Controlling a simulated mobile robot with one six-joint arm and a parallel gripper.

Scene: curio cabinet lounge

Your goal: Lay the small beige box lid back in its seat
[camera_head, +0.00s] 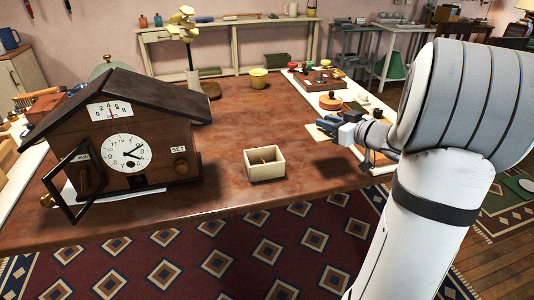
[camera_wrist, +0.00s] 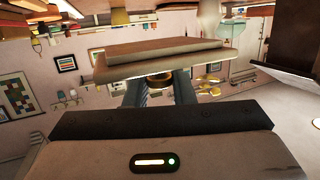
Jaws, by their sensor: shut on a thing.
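The small beige box (camera_head: 264,172) stands open on the brown table, right of the clock house, with a small brownish thing inside. My gripper (camera_head: 328,124) is to the right of the box and farther back, near the table's right edge. The beige lid (camera_head: 317,134) shows just below my fingers. In the wrist view the lid (camera_wrist: 160,64) is a flat stepped plate, and my gripper (camera_wrist: 159,82) is shut on its round dark knob (camera_wrist: 159,79). The lid is apart from the box. Its height above the table is hard to tell.
The clock house (camera_head: 120,140) stands at the left with its small framed door (camera_head: 72,185) swung open. A pale strip with several small things lies along the right. The table (camera_head: 235,120) around the box is clear.

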